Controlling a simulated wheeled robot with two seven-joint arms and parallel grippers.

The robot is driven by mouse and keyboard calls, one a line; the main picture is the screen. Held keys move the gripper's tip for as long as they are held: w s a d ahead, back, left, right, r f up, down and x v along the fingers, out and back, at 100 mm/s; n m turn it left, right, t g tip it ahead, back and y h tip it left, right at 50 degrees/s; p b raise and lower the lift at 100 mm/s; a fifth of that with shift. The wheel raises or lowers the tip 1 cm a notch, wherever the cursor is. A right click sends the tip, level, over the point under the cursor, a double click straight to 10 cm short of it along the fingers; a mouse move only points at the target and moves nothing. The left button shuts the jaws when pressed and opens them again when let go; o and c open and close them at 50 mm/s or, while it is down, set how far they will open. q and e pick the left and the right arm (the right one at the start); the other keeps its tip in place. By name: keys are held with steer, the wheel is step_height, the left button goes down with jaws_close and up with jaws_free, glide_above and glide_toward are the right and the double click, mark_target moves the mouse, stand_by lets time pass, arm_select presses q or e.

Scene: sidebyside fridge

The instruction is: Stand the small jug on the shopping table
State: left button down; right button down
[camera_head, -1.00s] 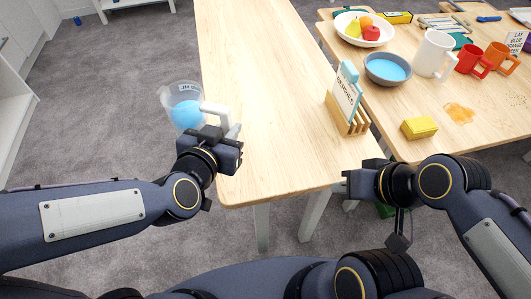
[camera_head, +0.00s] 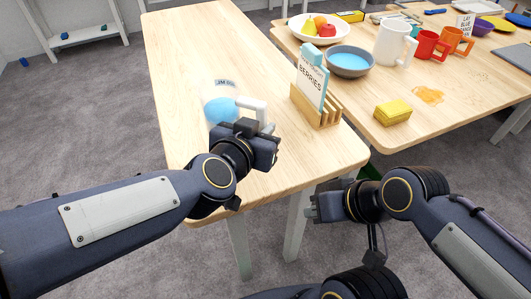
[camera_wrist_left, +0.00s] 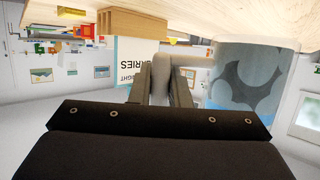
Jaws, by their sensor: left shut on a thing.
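The small jug (camera_head: 222,110) is clear, with blue liquid, a label and a white handle (camera_head: 254,108). It looks upright over the near wooden table (camera_head: 205,55); whether its base touches the top I cannot tell. My left gripper (camera_head: 264,128) is shut on the handle, at the jug's right side. In the left wrist view, which is upside down, the jug (camera_wrist_left: 250,80) is at the right, close to the tabletop (camera_wrist_left: 210,18), and the handle (camera_wrist_left: 172,70) is between the fingers. My right gripper (camera_head: 318,208) is off the table's front edge; its jaws are unclear.
A wooden holder (camera_head: 318,108) with a "BERRIES" card (camera_head: 311,78) stands right of the jug. The second table (camera_head: 365,95) carries a fruit bowl (camera_head: 318,30), a blue-filled bowl (camera_head: 350,62), mugs, a yellow sponge (camera_head: 392,112) and an orange spill (camera_head: 428,95). The near table's far part is clear.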

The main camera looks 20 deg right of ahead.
arm_select(q)
steer(key=shift+w+d+f, duration=0.25)
steer(key=shift+d+f, duration=0.15)
steer(key=shift+f, duration=0.05)
steer(key=shift+w+d+f+b, duration=0.1)
steer(key=shift+d+f+b, duration=0.05)
steer(key=shift+f+b, duration=0.25)
step_height(320, 180, down, 3)
steer(key=b, duration=0.2)
steer(key=shift+w+d+f+b, duration=0.15)
steer(key=shift+b, duration=0.25)
steer(key=c, duration=1.8)
jaws_free()
steer(key=shift+f, duration=0.1)
steer(key=o, duration=0.4)
steer(key=shift+o, duration=0.2)
